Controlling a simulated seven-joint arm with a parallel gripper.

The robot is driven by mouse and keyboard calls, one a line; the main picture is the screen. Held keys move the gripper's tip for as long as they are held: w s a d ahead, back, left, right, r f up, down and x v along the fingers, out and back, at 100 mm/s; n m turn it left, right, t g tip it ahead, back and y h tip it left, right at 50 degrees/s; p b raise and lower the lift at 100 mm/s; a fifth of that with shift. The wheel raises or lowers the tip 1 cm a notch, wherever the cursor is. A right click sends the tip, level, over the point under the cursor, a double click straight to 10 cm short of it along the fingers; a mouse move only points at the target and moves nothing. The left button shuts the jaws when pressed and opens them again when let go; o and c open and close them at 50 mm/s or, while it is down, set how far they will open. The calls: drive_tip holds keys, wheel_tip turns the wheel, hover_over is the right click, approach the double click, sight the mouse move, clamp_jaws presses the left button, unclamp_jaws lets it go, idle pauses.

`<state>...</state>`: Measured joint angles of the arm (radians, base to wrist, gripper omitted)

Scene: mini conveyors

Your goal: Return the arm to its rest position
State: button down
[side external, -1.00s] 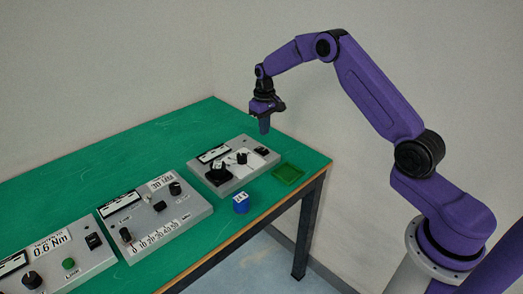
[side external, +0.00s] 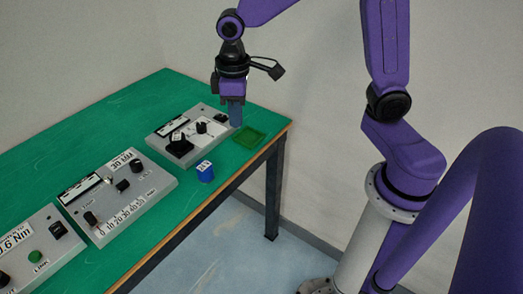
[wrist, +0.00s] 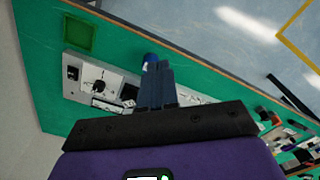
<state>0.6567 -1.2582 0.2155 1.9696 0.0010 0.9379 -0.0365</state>
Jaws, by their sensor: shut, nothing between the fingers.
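My gripper (side external: 236,123) hangs with its fingers pointing down by the right end of the table. Its blue-grey fingers are together and hold nothing. In the side view the fingertips overlap the corner of the far grey control panel, just left of the green tray; their height above it is hard to judge. In the wrist view my gripper (wrist: 157,66) shows closed fingers in front of the panels, partly covering a blue cylinder (wrist: 149,59).
The green table (side external: 95,125) carries the far panel (side external: 160,131), a middle panel (side external: 147,190) and a near panel (side external: 45,220), with knobs and switches. The shallow green tray (side external: 250,137) looks empty at the right corner. Bare table lies behind the panels.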

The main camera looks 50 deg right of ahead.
drive_tip(key=s+d+n, duration=0.2)
drive_tip(key=s, duration=0.8)
drive_tip(key=s+d+n, duration=0.3)
drive_tip(key=s, duration=0.8)
drive_tip(key=shift+r, duration=0.15)
drive_tip(key=w+a+m, duration=0.3)
drive_tip(key=w+m, duration=0.3)
drive_tip(key=w, duration=1.7)
drive_tip(key=w+d+f+m+t, duration=0.1)
drive_tip(key=w+d+f+m, duration=0.1)
drive_tip(key=w+d, duration=0.6)
drive_tip(key=w+d+f+m+t, duration=0.1)
drive_tip(key=w+d+f+m, duration=0.2)
drive_tip(key=w+d, duration=0.5)
drive_tip(key=w+m, duration=0.1)
drive_tip(key=w, duration=0.2)
drive_tip(key=shift+w+d, duration=0.3)
drive_tip(key=shift+d, duration=0.05)
